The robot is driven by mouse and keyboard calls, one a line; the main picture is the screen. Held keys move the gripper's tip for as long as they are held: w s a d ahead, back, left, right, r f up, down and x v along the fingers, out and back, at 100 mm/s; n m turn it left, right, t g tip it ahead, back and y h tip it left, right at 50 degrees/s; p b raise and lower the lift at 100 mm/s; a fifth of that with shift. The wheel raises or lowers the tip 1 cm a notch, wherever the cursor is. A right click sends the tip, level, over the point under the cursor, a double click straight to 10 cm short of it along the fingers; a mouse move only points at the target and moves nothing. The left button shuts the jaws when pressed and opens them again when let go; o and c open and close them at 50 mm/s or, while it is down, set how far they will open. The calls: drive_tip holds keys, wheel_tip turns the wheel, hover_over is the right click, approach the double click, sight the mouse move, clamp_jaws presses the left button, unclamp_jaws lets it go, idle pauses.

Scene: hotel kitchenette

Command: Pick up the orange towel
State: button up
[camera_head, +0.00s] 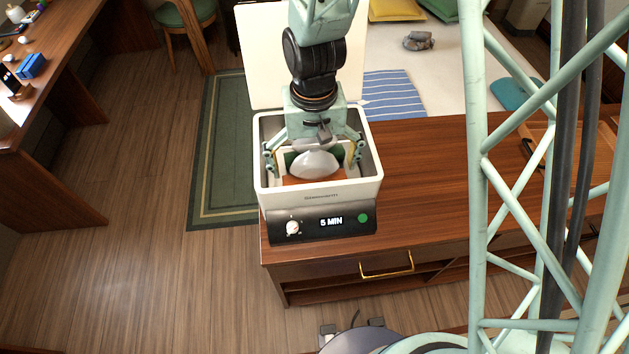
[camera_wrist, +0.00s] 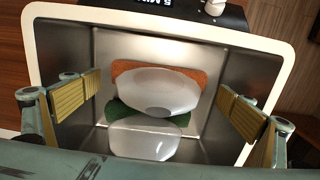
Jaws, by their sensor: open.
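The orange towel (camera_wrist: 201,77) lies inside the open white box (camera_head: 262,189), on the side towards the box's display. It also shows as an orange strip in the head view (camera_head: 297,181). A pale rounded shape (camera_wrist: 160,88), which could be steam, covers its middle. My gripper (camera_head: 313,158) points down into the box with its fingers spread wide. In the wrist view the yellow-padded fingers of my gripper (camera_wrist: 158,92) stand on either side of the towels, apart from them, with nothing held between them.
A green towel (camera_wrist: 122,113) lies beside the orange one, partly behind a second pale shape (camera_wrist: 145,140). The box's metal walls (camera_wrist: 235,76) surround both. Its raised lid (camera_head: 262,50) stands behind my wrist.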

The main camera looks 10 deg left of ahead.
sight(314, 176)
drive_tip(key=shift+f, duration=0.15)
drive_tip(key=shift+f+b, duration=0.55)
drive_tip(key=shift+f, duration=1.9)
drive_tip(key=c, duration=0.5)
drive_tip(key=shift+r, duration=0.1)
drive_tip(key=shift+r+p, duration=0.9)
drive_tip(key=shift+r, duration=4)
